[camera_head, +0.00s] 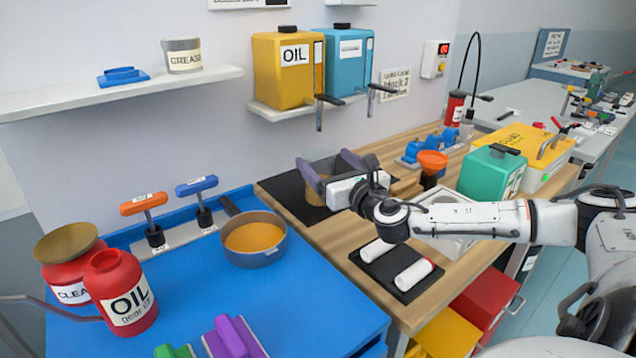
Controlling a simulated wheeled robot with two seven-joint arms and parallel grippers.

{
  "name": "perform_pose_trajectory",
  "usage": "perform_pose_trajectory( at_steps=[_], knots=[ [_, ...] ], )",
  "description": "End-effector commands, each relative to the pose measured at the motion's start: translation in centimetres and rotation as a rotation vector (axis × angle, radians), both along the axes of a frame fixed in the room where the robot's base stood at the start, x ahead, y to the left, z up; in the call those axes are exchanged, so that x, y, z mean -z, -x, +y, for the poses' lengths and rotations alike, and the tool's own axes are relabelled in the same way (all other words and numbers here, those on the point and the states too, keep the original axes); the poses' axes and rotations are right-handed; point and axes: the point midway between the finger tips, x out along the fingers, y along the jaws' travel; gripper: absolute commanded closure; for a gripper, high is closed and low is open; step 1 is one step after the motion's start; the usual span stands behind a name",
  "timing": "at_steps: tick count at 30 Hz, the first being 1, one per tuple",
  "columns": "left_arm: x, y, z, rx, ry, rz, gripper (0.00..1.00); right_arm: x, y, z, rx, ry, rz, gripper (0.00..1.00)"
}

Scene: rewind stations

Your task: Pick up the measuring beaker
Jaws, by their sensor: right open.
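The measuring beaker (316,192) looks like a clear vessel with a brownish lower part. It stands on a black mat (285,188) at the back of the wooden bench. My right gripper (321,158) comes in from the right and is open, with its two dark fingers on either side of the beaker's upper part. The gripper body and fingers hide part of the beaker. I cannot tell whether the fingers touch it. My left gripper is not in view.
A pan (254,240) of amber liquid stands left of the mat on the blue bench (220,305). An orange funnel (432,160) and a green can (490,175) stand to the right. White rolls (412,275) lie on a dark tray in front.

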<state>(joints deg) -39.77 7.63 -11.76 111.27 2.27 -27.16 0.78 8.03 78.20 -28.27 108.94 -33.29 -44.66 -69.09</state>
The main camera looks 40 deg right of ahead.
Motion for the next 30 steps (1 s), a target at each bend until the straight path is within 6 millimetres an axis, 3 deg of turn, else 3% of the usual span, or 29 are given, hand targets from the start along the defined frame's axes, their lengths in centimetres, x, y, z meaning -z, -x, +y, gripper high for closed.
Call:
perform_pose_trajectory(
  at_steps=[10, 21, 29, 30],
  knots=[
    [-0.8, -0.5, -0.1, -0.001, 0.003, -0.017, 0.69, -0.1, -2.4, -0.8, 0.001, -0.003, -0.004, 0.19],
    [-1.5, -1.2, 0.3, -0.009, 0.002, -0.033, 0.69, -0.1, -6.9, -2.2, 0.001, -0.002, -0.003, 0.19],
    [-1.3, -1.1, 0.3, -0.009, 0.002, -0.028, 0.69, 0.0, -7.1, -2.3, 0.0, 0.0, 0.0, 0.19],
    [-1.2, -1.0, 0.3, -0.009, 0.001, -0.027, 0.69, 0.0, -7.1, -2.3, 0.0, 0.0, 0.0, 0.22]
  ],
)
